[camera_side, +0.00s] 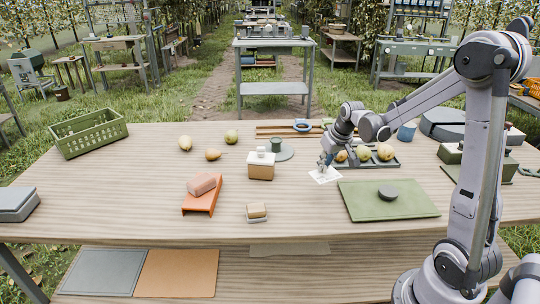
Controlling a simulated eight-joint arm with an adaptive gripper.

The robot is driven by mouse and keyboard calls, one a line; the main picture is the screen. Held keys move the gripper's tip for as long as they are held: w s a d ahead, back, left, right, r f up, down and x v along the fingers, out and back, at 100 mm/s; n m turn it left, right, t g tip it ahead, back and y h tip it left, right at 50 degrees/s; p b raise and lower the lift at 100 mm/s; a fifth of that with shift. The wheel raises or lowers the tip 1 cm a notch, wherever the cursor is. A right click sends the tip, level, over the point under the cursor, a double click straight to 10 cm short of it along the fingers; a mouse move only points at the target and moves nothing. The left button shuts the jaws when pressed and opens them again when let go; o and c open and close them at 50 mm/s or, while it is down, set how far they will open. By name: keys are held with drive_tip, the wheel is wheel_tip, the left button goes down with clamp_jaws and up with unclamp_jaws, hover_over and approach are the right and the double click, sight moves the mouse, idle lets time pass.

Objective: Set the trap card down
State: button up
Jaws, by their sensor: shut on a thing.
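The trap card is a small white sheet (331,176) at the table's middle right, just in front of the dark pear tray. My gripper (322,170) points down and is shut on the card near its upper left edge. The card looks nearly flat and very close to the wooden tabletop; I cannot tell whether it touches. The fingertips are small in this view and partly cover the card's edge.
A dark tray (395,162) with several pears lies just behind the gripper. A green mat (412,208) with a dark disc lies to the right. A white-topped box (261,172), an orange holder (192,206) and a green crate (68,149) stand left. Bare wood lies in front.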

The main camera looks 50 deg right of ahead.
drive_tip(key=w+a+f, duration=0.4)
drive_tip(key=w, duration=0.1)
drive_tip(key=w+a+f, duration=0.2)
drive_tip(key=shift+w+a+f, duration=0.15)
drive_tip(key=shift+w+a, duration=0.15)
drive_tip(key=shift+w, duration=0.1)
drive_tip(key=shift+f, duration=1.95)
drive_tip(key=shift+f, duration=0.1)
drive_tip(key=o, duration=0.7)
drive_tip(key=shift+o, duration=0.2)
drive_tip(key=v, duration=1.2)
drive_tip(key=s+a+r+n+t+y, duration=0.1)
drive_tip(key=s+a+r+n, duration=0.1)
drive_tip(key=s+a, duration=0.5)
drive_tip(key=s+a+r+n+t, duration=0.2)
drive_tip(key=s+a+r, duration=0.3)
drive_tip(key=s+a, duration=0.3)
drive_tip(key=shift+s+r+y, duration=0.25)
drive_tip(key=shift+r+y, duration=0.1)
drive_tip(key=shift+y, duration=0.05)
